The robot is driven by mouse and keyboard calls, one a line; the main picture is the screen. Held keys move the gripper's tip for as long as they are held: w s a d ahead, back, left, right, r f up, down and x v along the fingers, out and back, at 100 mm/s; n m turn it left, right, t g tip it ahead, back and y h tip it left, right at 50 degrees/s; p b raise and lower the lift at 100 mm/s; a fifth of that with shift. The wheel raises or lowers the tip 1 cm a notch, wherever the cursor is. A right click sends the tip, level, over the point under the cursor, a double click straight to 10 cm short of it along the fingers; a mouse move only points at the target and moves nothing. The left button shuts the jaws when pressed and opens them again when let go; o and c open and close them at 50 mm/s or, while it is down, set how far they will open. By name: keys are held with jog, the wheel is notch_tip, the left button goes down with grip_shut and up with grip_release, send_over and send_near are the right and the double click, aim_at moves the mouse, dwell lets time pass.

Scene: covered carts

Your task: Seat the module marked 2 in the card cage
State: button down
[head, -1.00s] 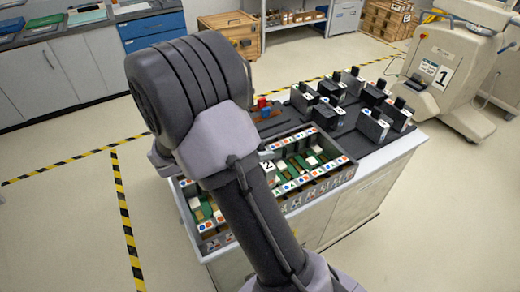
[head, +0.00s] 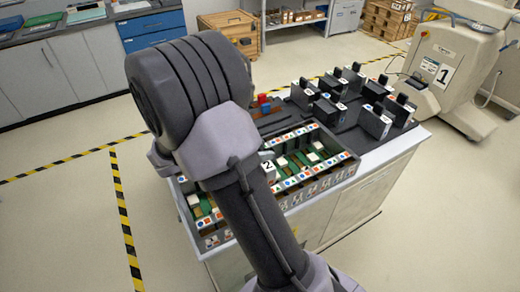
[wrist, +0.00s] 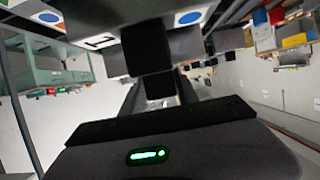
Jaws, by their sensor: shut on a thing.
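The module marked 2 (head: 267,168) shows as a pale label beside my arm in the head view, at the card cage (head: 350,172). Most of it is hidden behind my arm, so I cannot tell how deep it sits in the cage. The cage is an open tray with green boards, white blocks and rows of coloured marks along its rims. In the wrist view my gripper (wrist: 155,88) is shut on a module's black handle, with a grey body beyond it. The fingertips are hidden in the head view.
Several dark modules with black handles (head: 376,122) stand on the cart top behind the cage. Red and blue blocks (head: 264,103) lie left of them. A beige machine marked 1 (head: 447,75) stands at the right. Floor left of the cart is clear.

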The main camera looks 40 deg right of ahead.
jog(key=shift+f+b, duration=1.05)
jog(key=shift+b, duration=0.1)
jog(key=shift+r, duration=0.1)
jog(key=shift+r+p, duration=1.3)
jog(key=shift+r, duration=1.9)
jog(key=shift+b, duration=1.2)
jog(key=shift+f+b, duration=0.7)
jog(key=shift+f, duration=2.5)
jog(key=c, duration=0.8)
grip_release()
jog(key=shift+c, duration=0.2)
